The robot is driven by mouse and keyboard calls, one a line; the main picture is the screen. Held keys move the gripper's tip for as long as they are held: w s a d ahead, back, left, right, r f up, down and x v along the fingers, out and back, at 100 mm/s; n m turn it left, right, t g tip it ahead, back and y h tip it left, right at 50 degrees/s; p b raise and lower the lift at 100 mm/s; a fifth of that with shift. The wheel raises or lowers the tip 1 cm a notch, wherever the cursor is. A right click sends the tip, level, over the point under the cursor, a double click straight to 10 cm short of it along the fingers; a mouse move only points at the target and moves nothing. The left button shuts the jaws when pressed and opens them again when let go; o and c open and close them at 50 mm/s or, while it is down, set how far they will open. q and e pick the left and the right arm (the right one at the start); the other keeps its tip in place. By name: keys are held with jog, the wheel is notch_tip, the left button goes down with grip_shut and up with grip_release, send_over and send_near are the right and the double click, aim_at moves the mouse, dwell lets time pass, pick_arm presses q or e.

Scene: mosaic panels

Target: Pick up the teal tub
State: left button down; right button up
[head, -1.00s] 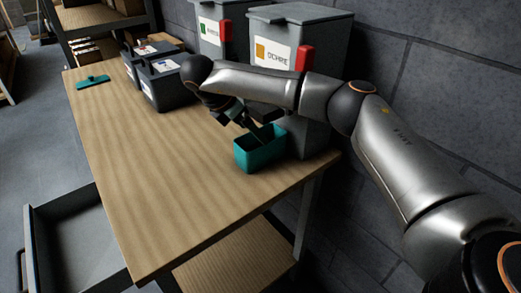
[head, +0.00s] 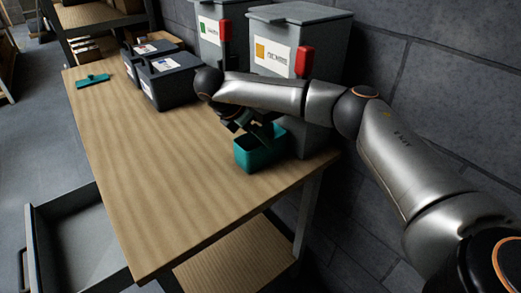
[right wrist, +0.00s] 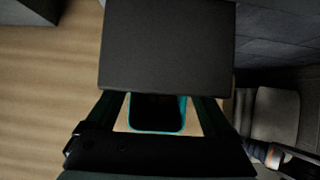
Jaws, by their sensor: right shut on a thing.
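The teal tub (head: 258,153) stands upright near the right end of the wooden worktop, below the ochre-labelled bin. My right gripper (head: 262,133) reaches down to it from above and is shut on it. The tub looks to be still on the worktop. In the right wrist view the tub's teal rim (right wrist: 158,131) shows between the two fingers of my right gripper (right wrist: 160,112), its inside dark. A dark block hides part of that view, and the exact contact is hidden. My left gripper is not in view.
Two grey lidded bins with red handles, one ochre-labelled (head: 300,20), stand along the wall. Dark caddies (head: 172,88) and a teal flat tool (head: 92,80) are farther back on the worktop (head: 150,190). An open grey drawer (head: 75,245) is at lower left. The worktop's middle is clear.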

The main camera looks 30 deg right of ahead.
grip_shut()
jog(key=shift+r, duration=0.1)
dwell(0.3)
